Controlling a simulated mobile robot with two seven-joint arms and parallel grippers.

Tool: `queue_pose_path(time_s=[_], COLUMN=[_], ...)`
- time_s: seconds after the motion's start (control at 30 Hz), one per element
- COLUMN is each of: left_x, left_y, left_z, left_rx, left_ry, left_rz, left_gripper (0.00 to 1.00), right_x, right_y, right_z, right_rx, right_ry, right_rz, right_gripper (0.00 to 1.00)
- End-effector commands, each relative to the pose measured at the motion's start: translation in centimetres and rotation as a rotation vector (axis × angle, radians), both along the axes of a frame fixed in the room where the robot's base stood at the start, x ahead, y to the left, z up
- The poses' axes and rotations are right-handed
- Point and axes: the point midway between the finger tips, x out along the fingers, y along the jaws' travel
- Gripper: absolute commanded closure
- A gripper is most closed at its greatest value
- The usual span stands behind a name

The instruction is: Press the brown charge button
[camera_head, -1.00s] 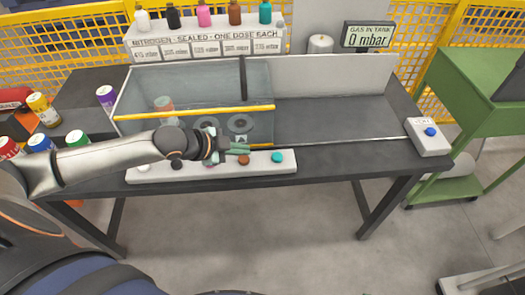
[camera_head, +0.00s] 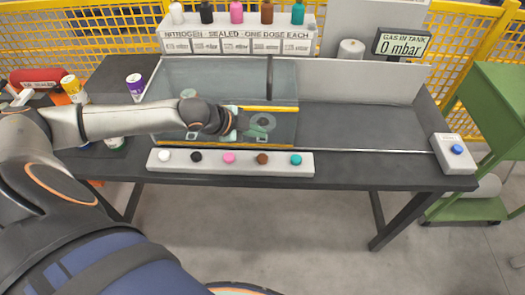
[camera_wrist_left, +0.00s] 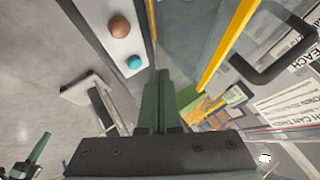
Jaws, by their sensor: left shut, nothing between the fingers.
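The brown button (camera_head: 262,159) is a round cap on the white button strip (camera_head: 180,168) along the table's front edge. It sits between the pink button (camera_head: 229,158) and the teal button (camera_head: 296,160). In the left wrist view the brown button (camera_wrist_left: 119,26) shows at the upper left, clear of the fingers. My left gripper (camera_head: 248,130) is shut and empty. In the head view it appears behind the strip, over the front of the clear box, apart from the brown button. Its green fingers (camera_wrist_left: 160,85) point up the wrist view.
The clear box (camera_head: 180,80) with a yellow front edge (camera_head: 280,109) stands behind the strip. A black handle (camera_wrist_left: 275,65) juts near my fingers. A gauge (camera_head: 402,45) reads 0 mbar. A blue-button box (camera_head: 452,165) sits at the right end. Several bottles stand at the back.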

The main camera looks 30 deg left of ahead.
Motion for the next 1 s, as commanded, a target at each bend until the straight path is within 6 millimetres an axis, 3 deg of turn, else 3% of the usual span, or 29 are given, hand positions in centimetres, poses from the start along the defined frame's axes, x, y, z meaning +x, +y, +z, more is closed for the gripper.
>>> queue_pose_path(time_s=[0.1,0.4,0.63,1.0], left_x=[0.0,0.0,0.0,0.0], left_y=[0.0,0.0,0.0,0.0], left_z=[-2.0,-5.4,-7.2,-7.4], left_rx=[0.001,0.001,0.001,0.000], left_ry=[0.000,0.000,0.001,0.001], left_rz=[0.001,-0.001,0.000,-0.001], left_gripper=[1.00,1.00,1.00,1.00], right_x=[0.1,0.0,-0.1,0.0], right_y=[0.0,0.0,0.0,0.0], right_z=[-1.3,-6.0,-6.5,-6.3], right_rx=[0.001,0.000,-0.001,0.000], right_ry=[-0.003,0.001,0.003,0.000], right_rz=[0.000,0.000,0.000,0.000], right_gripper=[1.00,1.00,1.00,1.00])
